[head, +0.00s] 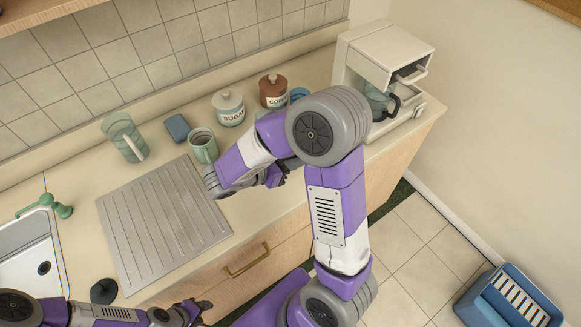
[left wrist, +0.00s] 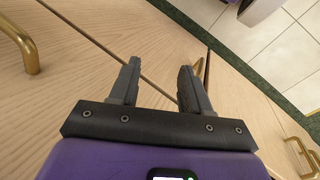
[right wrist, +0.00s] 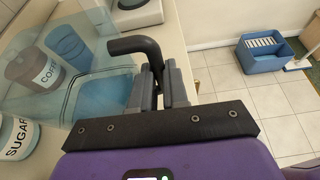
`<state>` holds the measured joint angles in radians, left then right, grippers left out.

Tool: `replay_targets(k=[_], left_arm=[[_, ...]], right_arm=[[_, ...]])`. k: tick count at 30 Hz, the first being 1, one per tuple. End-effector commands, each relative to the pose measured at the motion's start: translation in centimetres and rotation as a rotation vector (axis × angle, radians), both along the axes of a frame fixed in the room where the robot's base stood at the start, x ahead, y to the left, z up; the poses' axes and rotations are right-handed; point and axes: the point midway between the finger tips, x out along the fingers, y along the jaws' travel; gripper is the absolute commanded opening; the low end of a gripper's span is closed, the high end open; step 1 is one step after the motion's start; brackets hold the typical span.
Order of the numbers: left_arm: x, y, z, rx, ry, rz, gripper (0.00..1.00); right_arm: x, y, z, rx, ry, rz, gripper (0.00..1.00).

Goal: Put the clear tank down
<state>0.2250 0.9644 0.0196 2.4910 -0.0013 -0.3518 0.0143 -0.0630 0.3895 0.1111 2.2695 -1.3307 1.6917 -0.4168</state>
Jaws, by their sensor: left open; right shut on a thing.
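The clear tank (right wrist: 80,80) is see-through, pale teal, with a black handle (right wrist: 138,46), on the left of the right wrist view. My right gripper (right wrist: 165,85) is shut on that handle. In the head view my own right arm hides the tank, and only part of the right gripper (head: 276,176) shows, over the counter's front area. I cannot tell whether the tank's base touches the counter. My left gripper (head: 200,308) is low in front of the cabinets. In the left wrist view it (left wrist: 158,85) is open and empty.
The counter holds a sugar jar (head: 229,107), coffee jar (head: 273,90), green mug (head: 203,145), pitcher (head: 122,135), blue block (head: 177,127) and ribbed drainboard (head: 150,225). A coffee machine (head: 385,55) stands at the right end. A blue bin (head: 510,298) is on the floor.

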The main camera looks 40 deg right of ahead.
Motion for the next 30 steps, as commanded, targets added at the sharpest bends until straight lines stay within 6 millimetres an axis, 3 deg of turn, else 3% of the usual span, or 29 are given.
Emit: replay_targets(k=[12, 23, 24, 28, 30], left_arm=[[0.0, 0.0, -1.2, 0.0, 0.0, 0.0, 0.47], [0.0, 0.0, -1.4, 0.0, -0.001, 0.0, 0.47], [0.0, 0.0, -1.3, 0.0, -0.001, 0.0, 0.47], [0.0, 0.0, -1.3, 0.0, -0.001, 0.0, 0.47], [0.0, 0.0, -1.3, 0.0, -0.001, 0.0, 0.47]], right_arm=[[0.0, 0.0, -4.2, -0.002, -0.003, 0.002, 0.0], [0.1, 0.0, -4.4, -0.003, -0.005, 0.002, 0.0], [0.0, 0.0, -4.5, 0.0, -0.002, 0.001, 0.19], [0.0, 0.0, -4.4, 0.0, -0.002, 0.002, 0.39], [0.0, 0.0, -4.4, 0.0, -0.002, 0.002, 0.4]])
